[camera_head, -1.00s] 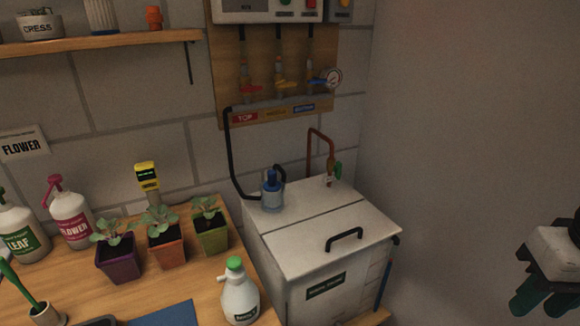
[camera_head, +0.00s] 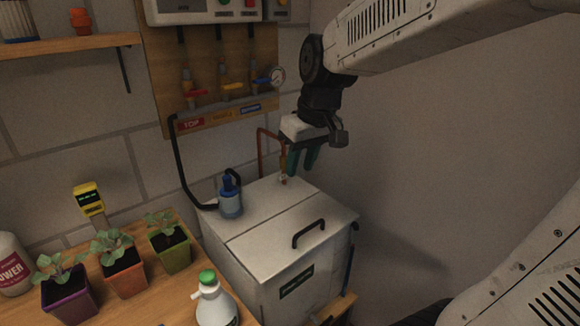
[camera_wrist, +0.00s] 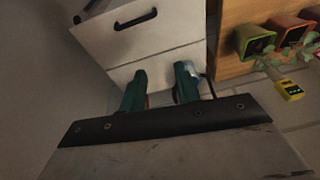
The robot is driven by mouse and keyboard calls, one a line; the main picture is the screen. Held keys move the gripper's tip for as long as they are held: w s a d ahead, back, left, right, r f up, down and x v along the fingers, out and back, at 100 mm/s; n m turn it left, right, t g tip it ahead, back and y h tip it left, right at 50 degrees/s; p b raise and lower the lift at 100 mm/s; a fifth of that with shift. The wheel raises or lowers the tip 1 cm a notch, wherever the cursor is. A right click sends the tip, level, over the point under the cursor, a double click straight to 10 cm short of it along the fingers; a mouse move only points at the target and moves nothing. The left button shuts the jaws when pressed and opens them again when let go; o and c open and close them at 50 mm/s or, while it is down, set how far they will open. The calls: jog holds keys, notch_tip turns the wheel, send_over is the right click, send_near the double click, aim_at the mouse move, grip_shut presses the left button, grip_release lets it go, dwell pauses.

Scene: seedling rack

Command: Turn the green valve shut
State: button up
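The copper pipe (camera_head: 262,147) rises from the back of the white tank's lid and bends over to a brass fitting (camera_head: 283,174). The green valve handle on it is hidden behind my gripper in the head view, and I cannot make it out in the wrist view. My gripper (camera_head: 302,162) hangs over the back right of the lid, in front of the fitting in the picture; whether it touches is unclear. Its two green fingers are apart, with a clear gap between them in the wrist view (camera_wrist: 160,88), and I see nothing held there.
The white tank (camera_head: 255,250) has a black handle (camera_head: 308,233) and a blue pump (camera_head: 230,197) on its lid. Red, yellow and blue valves sit on the wooden wall board (camera_head: 160,75). Potted seedlings (camera_head: 122,270) and a spray bottle (camera_head: 212,300) stand to the left.

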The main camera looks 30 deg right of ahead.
jog(key=w+d+f+t, duration=0.1)
jog(key=w+d+f, duration=0.35)
jog(key=w, duration=0.45)
jog(key=w+d+f+t, duration=0.1)
jog(key=w+d+f, duration=0.2)
jog(key=w+d, duration=0.5)
jog(key=shift+n, duration=0.4)
jog(key=x, duration=0.2)
jog(key=w+x, duration=0.1)
jog(key=x, duration=0.2)
jog(key=a+x, duration=0.1)
jog(key=x, duration=0.2)
jog(key=shift+w+r, duration=0.1)
jog(key=shift+w, duration=0.2)
jog(key=shift+w+f, duration=0.15)
jog(key=shift+f, duration=0.25)
grip_shut()
